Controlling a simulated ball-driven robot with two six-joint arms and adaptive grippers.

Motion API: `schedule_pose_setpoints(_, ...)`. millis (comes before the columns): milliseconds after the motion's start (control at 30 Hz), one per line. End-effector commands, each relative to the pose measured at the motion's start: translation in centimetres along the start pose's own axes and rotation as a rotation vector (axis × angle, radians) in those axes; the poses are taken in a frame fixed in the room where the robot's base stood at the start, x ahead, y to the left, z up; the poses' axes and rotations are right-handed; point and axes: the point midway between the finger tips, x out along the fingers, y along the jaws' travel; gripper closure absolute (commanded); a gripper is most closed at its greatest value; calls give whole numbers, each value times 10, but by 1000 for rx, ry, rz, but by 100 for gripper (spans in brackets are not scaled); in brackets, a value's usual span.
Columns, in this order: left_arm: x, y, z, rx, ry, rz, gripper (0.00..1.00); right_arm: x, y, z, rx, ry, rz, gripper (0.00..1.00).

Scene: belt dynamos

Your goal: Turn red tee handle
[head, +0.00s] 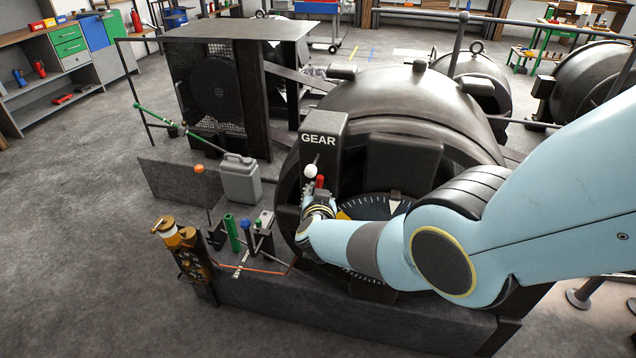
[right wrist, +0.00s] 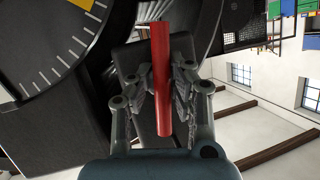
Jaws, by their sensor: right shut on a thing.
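The red tee handle (right wrist: 161,75) shows as a long red bar between the fingers of my right gripper (right wrist: 157,85) in the right wrist view. The fingers close on it from both sides, and the bar extends past them at both ends. My left gripper is in neither view.
A dial (head: 375,208) with white marks and a yellow section lies behind my right forearm. A white-knobbed lever (head: 312,171) stands close beside the red handle. A grey can (head: 240,178), a green upright (head: 232,233) and an orange-knobbed lever (head: 199,169) stand to the left.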

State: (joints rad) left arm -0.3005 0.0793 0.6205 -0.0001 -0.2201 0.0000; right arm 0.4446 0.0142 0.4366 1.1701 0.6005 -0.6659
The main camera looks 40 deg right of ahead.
Motion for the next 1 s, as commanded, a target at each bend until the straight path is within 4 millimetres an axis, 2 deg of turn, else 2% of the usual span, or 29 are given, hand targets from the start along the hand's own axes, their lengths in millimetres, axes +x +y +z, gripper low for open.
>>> schedule_pose_setpoints(33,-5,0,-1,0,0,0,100,0,-6,-5,-36,-5,10,100)
schedule_pose_setpoints(167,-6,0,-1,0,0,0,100,1,-5,-4,-136,-26,51,100)
schedule_pose_setpoints(500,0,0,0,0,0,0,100,1,-5,-1,-325,-67,129,100)
schedule_pose_setpoints(1000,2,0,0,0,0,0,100,0,-5,0,-399,-86,159,100)
